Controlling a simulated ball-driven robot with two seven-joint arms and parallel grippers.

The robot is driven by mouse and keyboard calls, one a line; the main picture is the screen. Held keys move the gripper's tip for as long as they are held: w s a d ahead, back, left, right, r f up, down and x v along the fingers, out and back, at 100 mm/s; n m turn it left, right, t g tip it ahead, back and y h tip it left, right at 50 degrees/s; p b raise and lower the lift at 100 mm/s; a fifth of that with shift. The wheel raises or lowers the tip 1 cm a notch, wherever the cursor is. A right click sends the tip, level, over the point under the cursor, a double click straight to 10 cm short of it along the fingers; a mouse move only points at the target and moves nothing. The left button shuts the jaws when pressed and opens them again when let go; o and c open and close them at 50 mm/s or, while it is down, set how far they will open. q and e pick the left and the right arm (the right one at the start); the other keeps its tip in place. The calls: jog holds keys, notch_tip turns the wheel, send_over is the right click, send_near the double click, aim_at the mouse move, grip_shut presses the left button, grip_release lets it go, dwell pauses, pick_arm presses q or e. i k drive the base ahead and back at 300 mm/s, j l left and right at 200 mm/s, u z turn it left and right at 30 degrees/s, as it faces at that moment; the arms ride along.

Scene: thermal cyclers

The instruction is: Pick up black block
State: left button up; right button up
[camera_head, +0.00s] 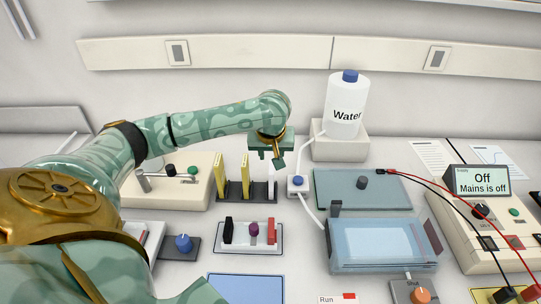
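A small black block (228,230) stands upright at the left end of a white tray (252,248), with a purple knob (253,229) and a red block (270,231) to its right. Another dark upright block (335,208) stands at the back left corner of a clear blue tank. My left gripper (277,161) points down above the black rack (262,191) with yellow plates, behind and above the tray. It is apart from both dark blocks. Its fingers are small and overlap in this view, so their opening is unclear. My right gripper is not seen.
The clear blue tank (375,246) and a power supply (481,180) with red and black leads stand at the right. A water bottle (346,104) stands at the back. A blue knob (184,243) is left of the tray. A blue mat (246,287) lies in front.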

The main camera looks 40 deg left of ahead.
aim_at(228, 228)
jog(key=k+l, duration=0.55)
jog(key=l, duration=0.15)
jog(key=k+l, duration=0.6)
jog(key=l, duration=0.15)
